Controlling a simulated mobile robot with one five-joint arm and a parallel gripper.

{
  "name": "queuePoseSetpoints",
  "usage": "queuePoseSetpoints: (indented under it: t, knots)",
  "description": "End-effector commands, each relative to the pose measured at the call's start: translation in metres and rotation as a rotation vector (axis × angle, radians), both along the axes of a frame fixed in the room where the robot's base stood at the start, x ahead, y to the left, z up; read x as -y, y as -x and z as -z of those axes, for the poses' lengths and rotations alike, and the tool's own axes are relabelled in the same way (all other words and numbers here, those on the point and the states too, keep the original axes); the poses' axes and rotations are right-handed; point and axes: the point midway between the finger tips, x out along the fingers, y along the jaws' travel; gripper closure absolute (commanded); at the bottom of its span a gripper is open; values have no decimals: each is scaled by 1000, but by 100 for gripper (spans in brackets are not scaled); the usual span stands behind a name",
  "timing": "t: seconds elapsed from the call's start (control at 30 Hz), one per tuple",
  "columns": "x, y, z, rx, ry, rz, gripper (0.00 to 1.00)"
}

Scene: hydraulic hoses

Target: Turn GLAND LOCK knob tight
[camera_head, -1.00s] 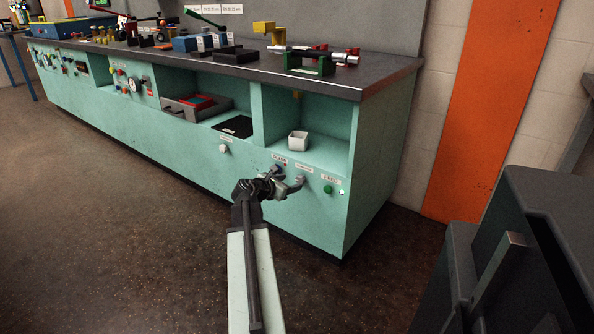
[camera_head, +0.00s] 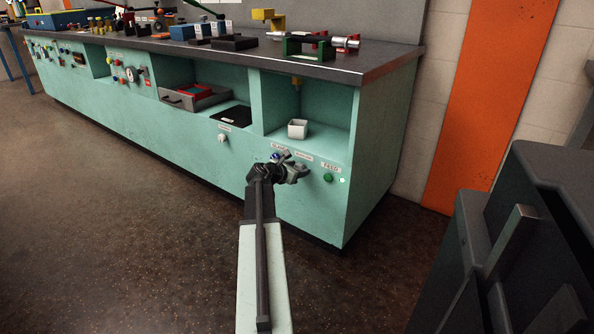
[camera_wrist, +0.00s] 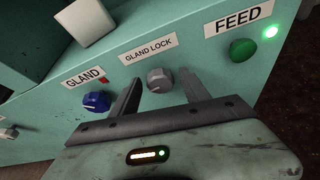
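The GLAND LOCK knob (camera_wrist: 160,80) is a round grey knob on the teal panel under its printed label (camera_wrist: 147,50) in the wrist view. My gripper (camera_wrist: 161,72) is open, with one finger on each side of the knob in that view. Gaps show between the knob and both fingers; how deep the fingers reach around it I cannot tell. In the head view my gripper (camera_head: 292,169) is at the panel front and hides the knob.
A blue GLAND knob (camera_wrist: 97,102) is left of the fingers. A green FEED button (camera_wrist: 243,50) and a lit green lamp (camera_wrist: 270,31) are to the right. A white box (camera_head: 298,129) stands on the shelf above. Floor before the bench is clear.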

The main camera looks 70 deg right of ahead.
Motion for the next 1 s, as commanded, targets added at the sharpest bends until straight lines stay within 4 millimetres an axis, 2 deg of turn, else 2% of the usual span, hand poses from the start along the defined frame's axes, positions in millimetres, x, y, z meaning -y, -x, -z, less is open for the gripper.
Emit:
queuePoseSetpoints:
  t: [0.03,0.17,0.43,0.63,0.67,0.7,0.73,1.0]
  knots:
    - [0,0,0,0,0,0,64]
    - [0,0,0,0,0,0,100]
    - [-1,1,1,109,33,0,100]
    - [-1,0,0,109,32,0,100]
    - [-1,0,0,109,32,0,55]
    - [-1,0,0,108,32,-1,44]
    - [-1,-1,0,108,32,-1,41]
    - [-2,-1,0,107,32,-1,41]
